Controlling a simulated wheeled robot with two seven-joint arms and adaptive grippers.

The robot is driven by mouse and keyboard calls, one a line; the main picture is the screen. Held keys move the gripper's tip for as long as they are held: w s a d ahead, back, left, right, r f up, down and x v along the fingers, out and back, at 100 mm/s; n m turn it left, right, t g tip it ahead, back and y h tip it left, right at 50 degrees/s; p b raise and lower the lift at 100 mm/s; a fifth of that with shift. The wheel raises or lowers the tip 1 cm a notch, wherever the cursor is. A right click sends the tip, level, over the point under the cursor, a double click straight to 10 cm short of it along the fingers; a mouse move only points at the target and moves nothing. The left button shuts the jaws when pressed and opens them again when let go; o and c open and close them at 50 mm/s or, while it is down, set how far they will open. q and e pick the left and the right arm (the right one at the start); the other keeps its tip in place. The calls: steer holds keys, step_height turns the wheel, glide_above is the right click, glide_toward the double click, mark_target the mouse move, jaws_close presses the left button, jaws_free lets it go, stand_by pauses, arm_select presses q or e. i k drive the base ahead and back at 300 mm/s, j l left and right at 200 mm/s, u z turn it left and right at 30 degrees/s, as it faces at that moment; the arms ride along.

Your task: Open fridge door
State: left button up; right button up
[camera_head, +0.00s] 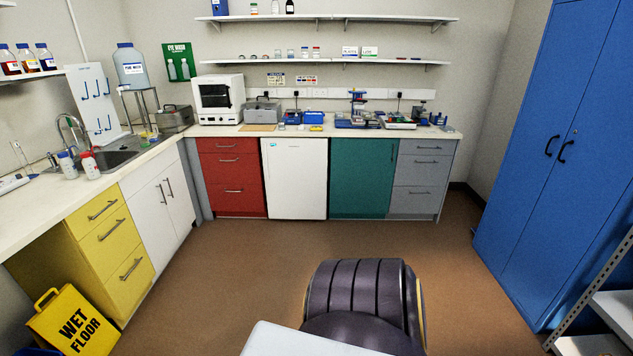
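The fridge (294,178) is a white under-counter unit at the back wall, between the red drawers and the teal cabinet. Its flat white front door is shut, with a small blue-green logo at the upper left. I cannot make out a handle on the door. Neither my left nor my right gripper shows in the head view.
Red drawers (232,177) stand left of the fridge, a teal cabinet (362,178) right of it. The brown floor (260,252) before the fridge is clear. A wet floor sign (75,322) stands front left; a tall blue cabinet (555,150) stands at the right.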

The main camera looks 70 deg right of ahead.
mark_target(295, 168)
steer(key=z, duration=2.25)
steer(key=i+z, duration=0.25)
steer(key=i, duration=2.65)
